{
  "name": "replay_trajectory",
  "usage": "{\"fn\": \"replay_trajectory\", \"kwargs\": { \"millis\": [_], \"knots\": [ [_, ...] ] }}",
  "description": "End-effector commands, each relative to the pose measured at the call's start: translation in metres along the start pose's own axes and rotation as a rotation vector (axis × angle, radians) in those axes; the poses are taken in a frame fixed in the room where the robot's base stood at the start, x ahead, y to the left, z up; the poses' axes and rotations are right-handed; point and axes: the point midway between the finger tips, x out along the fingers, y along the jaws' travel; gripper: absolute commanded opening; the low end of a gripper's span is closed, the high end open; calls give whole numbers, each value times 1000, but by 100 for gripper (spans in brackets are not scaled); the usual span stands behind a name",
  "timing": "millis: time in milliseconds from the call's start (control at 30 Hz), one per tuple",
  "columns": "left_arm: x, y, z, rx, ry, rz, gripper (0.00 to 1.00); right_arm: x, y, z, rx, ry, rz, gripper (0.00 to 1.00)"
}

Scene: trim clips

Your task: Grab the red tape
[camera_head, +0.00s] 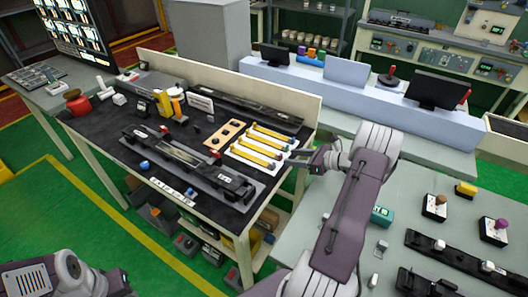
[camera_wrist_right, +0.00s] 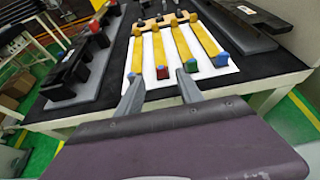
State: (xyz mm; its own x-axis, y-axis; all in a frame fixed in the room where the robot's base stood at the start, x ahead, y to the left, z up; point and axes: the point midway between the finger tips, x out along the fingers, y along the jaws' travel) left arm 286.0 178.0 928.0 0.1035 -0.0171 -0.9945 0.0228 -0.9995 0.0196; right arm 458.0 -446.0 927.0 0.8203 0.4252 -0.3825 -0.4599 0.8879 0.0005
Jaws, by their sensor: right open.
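Several yellow strips with coloured end blocks lie side by side on a white sheet (camera_head: 238,160) at the right end of the black-topped table. In the right wrist view, one strip has a red end block (camera_wrist_right: 162,73), second from the left, with blue and green ends beside it. My right gripper (camera_head: 308,161) is at the table's right edge, just right of the strips. In the right wrist view its open fingers (camera_wrist_right: 160,76) point toward the strips, either side of the red end, with nothing held. My left arm shows at bottom left; its fingers are not visible.
A wooden block with holes (camera_head: 224,134) lies beyond the strips. Long black fixtures (camera_head: 190,160) and a red jar (camera_head: 77,102) share the table. A raised back panel (camera_head: 240,88) bounds it. A grey bench (camera_head: 430,210) with button boxes stands at the right.

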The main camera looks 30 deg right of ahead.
Motion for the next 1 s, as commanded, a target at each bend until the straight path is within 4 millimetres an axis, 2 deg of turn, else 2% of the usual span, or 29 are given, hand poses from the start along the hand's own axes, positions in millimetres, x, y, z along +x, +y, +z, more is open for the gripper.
{"fn": "replay_trajectory", "kwargs": {
  "millis": [167,400,667,833,1000],
  "knots": [
    [-3,0,0,0,0,0,36,12,0,2,0,0,1,44],
    [-8,0,-1,0,0,0,36,53,-2,5,-1,1,3,44],
    [-8,0,-1,0,0,0,36,58,-3,5,-1,1,-1,44],
    [-8,0,-1,0,0,0,36,58,-2,5,-1,1,0,0],
    [-8,0,-1,0,0,0,36,58,-2,5,-1,1,0,0]
  ]
}}
